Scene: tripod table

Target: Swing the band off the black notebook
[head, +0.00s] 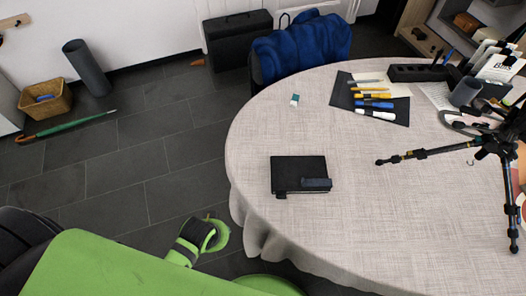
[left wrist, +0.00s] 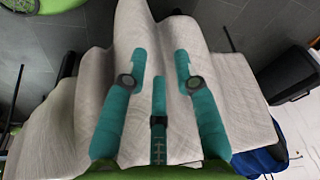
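The black notebook (head: 290,166) lies flat on the cloth-covered round table, near its left front edge in the head view. A dark grey bar-shaped piece (head: 317,183) lies on its lower right part; I cannot tell whether this is the band. A small black tab sticks out at the notebook's lower left. In the left wrist view, my left gripper (left wrist: 160,55) has two teal fingers spread apart, with nothing between their tips and hanging tablecloth behind them. The notebook does not show there. My right gripper is in neither view.
A tripod (head: 430,152) stands right of the notebook. Pens and markers lie on a dark mat (head: 345,98) behind it, with a small eraser-like block (head: 294,100) to the left. A blue-draped chair (head: 300,48) is behind the table (head: 250,150). Cloth around the notebook is clear.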

